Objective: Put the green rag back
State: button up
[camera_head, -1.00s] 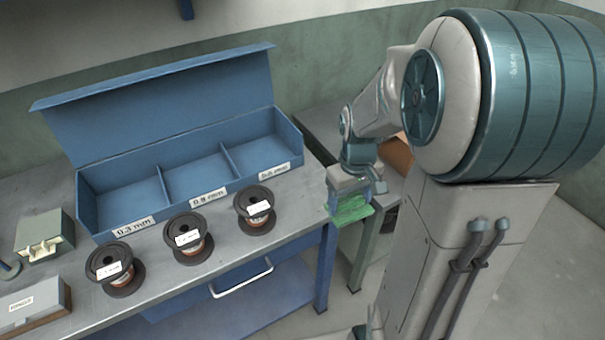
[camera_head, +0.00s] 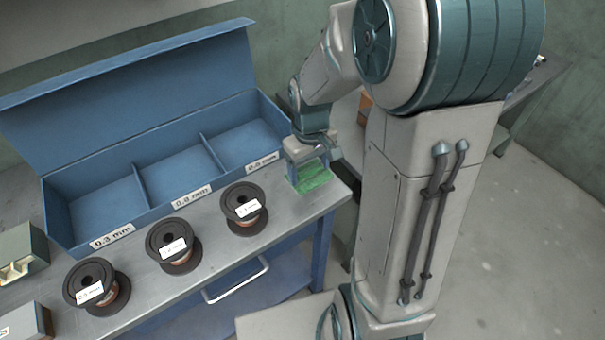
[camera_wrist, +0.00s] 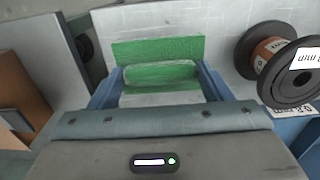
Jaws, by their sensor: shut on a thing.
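The green rag (camera_head: 314,181) is at the right end of the grey workbench, right of the blue box. My gripper (camera_head: 308,172) is shut on it from above. In the wrist view the rag (camera_wrist: 158,50) shows between the two blue fingers of my gripper (camera_wrist: 160,82), with part of it spread flat beyond them. The rag is over the bench top; I cannot tell whether it touches the surface.
The open blue box (camera_head: 100,208) has three empty labelled compartments. Three copper spools (camera_head: 243,209) stand in a row before it; the nearest also shows in the wrist view (camera_wrist: 278,62). A pale green container (camera_head: 22,252) is at the left. Bench (camera_head: 335,190) is clear around the rag.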

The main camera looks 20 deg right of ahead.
aim_at(303, 178)
jog(key=shift+w+a+f, duration=0.5)
jog(key=shift+w+a, duration=0.05)
jog(key=shift+w, duration=0.15)
jog(key=shift+f, duration=2.05)
jog(key=shift+f, duration=0.15)
jog(key=o, duration=0.9)
